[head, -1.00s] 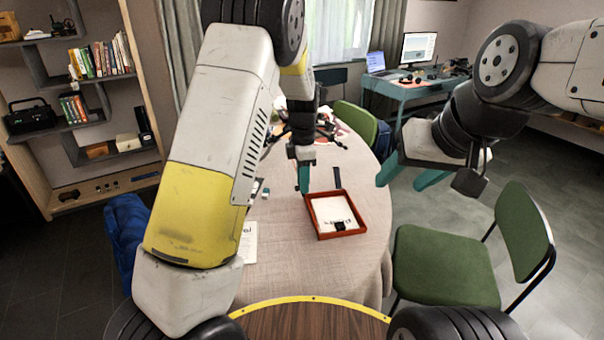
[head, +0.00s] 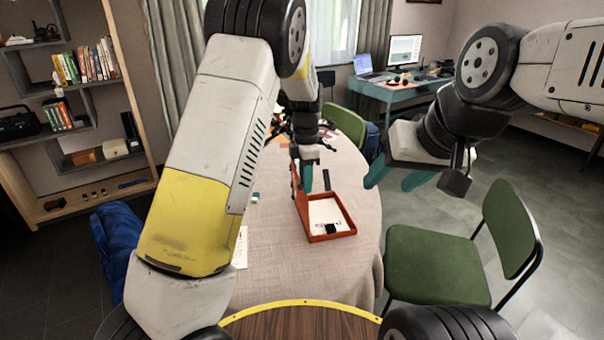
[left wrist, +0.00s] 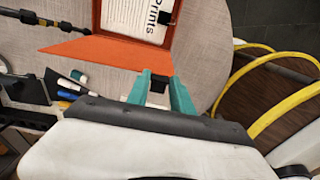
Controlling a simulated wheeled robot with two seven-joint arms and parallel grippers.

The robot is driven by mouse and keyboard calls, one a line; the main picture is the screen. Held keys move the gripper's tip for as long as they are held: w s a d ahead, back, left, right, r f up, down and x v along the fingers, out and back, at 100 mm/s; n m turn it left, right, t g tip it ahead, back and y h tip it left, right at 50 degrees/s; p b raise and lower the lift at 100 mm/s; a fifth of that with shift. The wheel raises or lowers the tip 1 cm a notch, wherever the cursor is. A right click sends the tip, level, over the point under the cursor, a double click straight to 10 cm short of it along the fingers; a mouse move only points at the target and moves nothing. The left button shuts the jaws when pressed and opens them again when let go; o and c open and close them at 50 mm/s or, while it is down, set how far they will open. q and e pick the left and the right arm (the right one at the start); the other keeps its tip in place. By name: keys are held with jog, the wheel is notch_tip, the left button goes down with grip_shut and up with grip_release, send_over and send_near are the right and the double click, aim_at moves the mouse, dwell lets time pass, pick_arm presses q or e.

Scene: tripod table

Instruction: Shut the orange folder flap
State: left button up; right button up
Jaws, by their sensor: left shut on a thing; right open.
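The orange folder (head: 333,236) lies on the cloth-covered table, a shallow tray shape holding a white sheet (head: 322,211) with a black clip at its near end. Its orange flap (head: 301,211) stands raised along the left side. In the left wrist view the flap (left wrist: 95,48) spreads from the folder's rim (left wrist: 140,40) toward my fingers. My left gripper (head: 308,180) is shut on the flap's edge; its teal fingertips (left wrist: 160,80) meet it there, and the exact contact is partly hidden. My right gripper (head: 395,180) is open and empty, in the air right of the table.
A dark strip (head: 333,182) lies behind the folder. Pens and small items (left wrist: 72,85) lie beside the flap. A printed sheet (head: 240,248) is half hidden by my left arm. Green chairs (head: 435,265) stand to the right and behind. The table right of the folder is clear.

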pick_arm(q)
jog(key=shift+d, duration=0.3)
jog(key=shift+w+d, duration=0.25)
jog(key=shift+d, duration=0.4)
jog(key=shift+w+d, duration=0.2)
jog(key=shift+d, duration=0.45)
jog(key=d, duration=0.1)
jog(key=w+d+f, duration=0.1)
jog(key=d, duration=0.3)
jog(key=shift+w+d+f, duration=0.2)
jog(key=shift+d+f, duration=0.05)
jog(key=shift+f, duration=0.15)
jog(key=shift+d, duration=0.1)
jog(key=shift+w+d+f, duration=0.2)
jog(key=shift+d+f, duration=0.15)
jog(key=shift+d, duration=0.2)
jog(key=shift+w+d+f, duration=0.15)
jog(key=shift+d+f, duration=0.2)
jog(key=shift+d, duration=0.15)
